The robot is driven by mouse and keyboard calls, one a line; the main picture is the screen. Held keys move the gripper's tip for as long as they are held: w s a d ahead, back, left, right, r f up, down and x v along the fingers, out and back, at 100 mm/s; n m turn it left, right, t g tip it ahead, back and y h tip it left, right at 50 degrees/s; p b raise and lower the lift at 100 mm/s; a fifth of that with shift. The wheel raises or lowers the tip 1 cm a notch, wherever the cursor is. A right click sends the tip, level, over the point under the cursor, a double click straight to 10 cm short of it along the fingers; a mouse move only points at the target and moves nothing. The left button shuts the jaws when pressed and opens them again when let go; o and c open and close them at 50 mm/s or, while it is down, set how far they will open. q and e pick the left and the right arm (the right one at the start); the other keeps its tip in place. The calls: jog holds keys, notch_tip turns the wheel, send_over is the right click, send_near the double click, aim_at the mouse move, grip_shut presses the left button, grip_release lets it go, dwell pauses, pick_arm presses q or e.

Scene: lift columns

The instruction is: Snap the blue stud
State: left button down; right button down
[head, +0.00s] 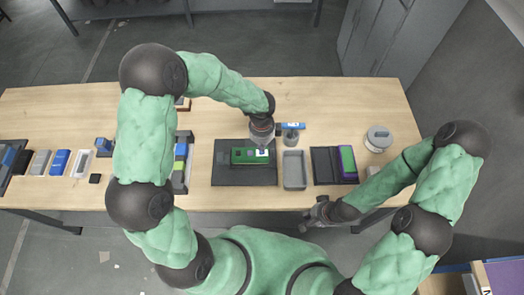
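A green block (240,156) lies on a dark mat (228,176) in the middle of the table. A small white and blue piece (262,153) shows at the block's right end; it is too small to tell whether this is the blue stud. My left gripper (262,143) points down directly above that end. Its fingertips are small and partly hidden by its own body, so I cannot tell whether it is open or holds anything. My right gripper (310,216) is away from the block, near the table's front edge, and its fingers are unclear.
A grey tray (294,184) lies right of the mat. A round holder with a blue-and-white label (293,126) stands behind it. A dark case with a purple and green item (347,160) and a round grey container (378,139) are further right. Several coloured blocks (181,152) line the left.

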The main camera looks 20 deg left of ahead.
pick_arm(q)
jog(key=shift+f, duration=0.2)
jog(key=shift+f+b, duration=0.35)
jog(key=shift+f+b, duration=0.4)
jog(key=shift+f, duration=0.1)
jog(key=shift+f, duration=0.2)
dwell(1.2)
jog(key=shift+r, duration=0.1)
dwell(0.4)
notch_tip(320, 180, up, 8)
jog(key=p, duration=0.7)
jog(key=shift+r, duration=0.2)
